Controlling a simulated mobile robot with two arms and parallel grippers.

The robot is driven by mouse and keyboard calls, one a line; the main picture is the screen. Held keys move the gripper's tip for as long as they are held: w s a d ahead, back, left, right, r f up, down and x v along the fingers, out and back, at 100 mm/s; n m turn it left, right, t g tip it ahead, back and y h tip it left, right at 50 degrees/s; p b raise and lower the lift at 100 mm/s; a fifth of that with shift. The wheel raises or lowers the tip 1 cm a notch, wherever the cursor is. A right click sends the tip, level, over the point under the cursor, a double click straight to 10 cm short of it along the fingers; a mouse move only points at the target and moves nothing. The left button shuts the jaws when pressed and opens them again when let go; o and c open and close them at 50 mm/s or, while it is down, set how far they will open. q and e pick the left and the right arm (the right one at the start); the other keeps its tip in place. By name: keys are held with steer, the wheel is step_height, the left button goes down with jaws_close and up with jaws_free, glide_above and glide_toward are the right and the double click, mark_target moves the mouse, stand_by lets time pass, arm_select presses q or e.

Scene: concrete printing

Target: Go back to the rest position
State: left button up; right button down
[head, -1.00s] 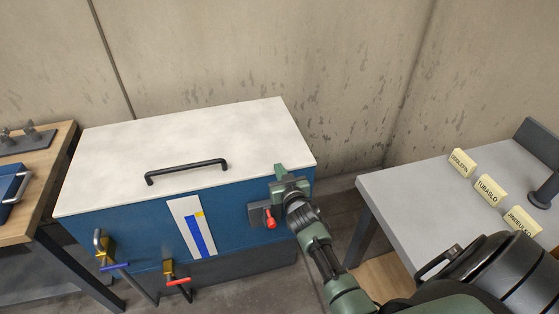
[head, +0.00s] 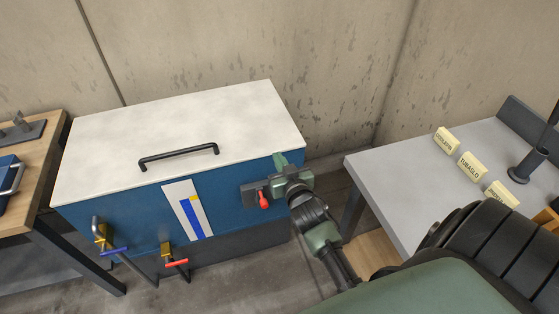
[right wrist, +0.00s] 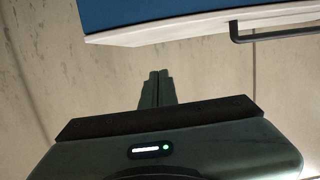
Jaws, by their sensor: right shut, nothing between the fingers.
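My right gripper (head: 281,161) is in front of the right end of the blue tank with the white lid. Its fingers are shut and empty. They show closed together in the right wrist view (right wrist: 157,88), with the wall behind them and the tank (right wrist: 150,15) above. In the head view the blue tank (head: 130,217) has a closed white lid (head: 190,130) with a black handle. A red switch lever (head: 264,200) on a dark box is just left of my right wrist; I cannot tell if they touch. My left gripper is not in view.
A grey table (head: 400,180) stands at the right with several yellow name signs, one reading TUBASLO (head: 472,167), and a black stand (head: 530,163). A wooden bench (head: 45,165) is at the left. Two valves with a blue (head: 113,251) and a red handle (head: 177,263) stick out at the tank's front.

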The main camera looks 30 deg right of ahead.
steer(key=s+a+f+n+g+y, duration=0.1)
steer(key=s+a+f+g, duration=0.3)
steer(key=f, duration=0.7)
steer(key=s+a+f+n+g+y, duration=0.1)
steer(key=s+a+f+y, duration=0.1)
steer(key=s+f, duration=0.6)
steer(key=s+a+f+n+g+y, duration=0.1)
steer(key=s+a+f+g, duration=0.2)
steer(key=f, duration=1)
steer(key=s+f+n+g, duration=0.1)
steer(key=s+f, duration=0.4)
steer(key=s, duration=0.5)
steer(key=s+a+f+g, duration=0.1)
steer(key=s+f+g, duration=0.2)
steer(key=s, duration=0.8)
steer(key=s+f+n+g, duration=0.1)
steer(key=s+f+g, duration=0.1)
steer(key=s+f, duration=0.5)
steer(key=s, duration=0.3)
steer(key=shift+s+a+n, duration=0.2)
steer(key=shift+n, duration=0.1)
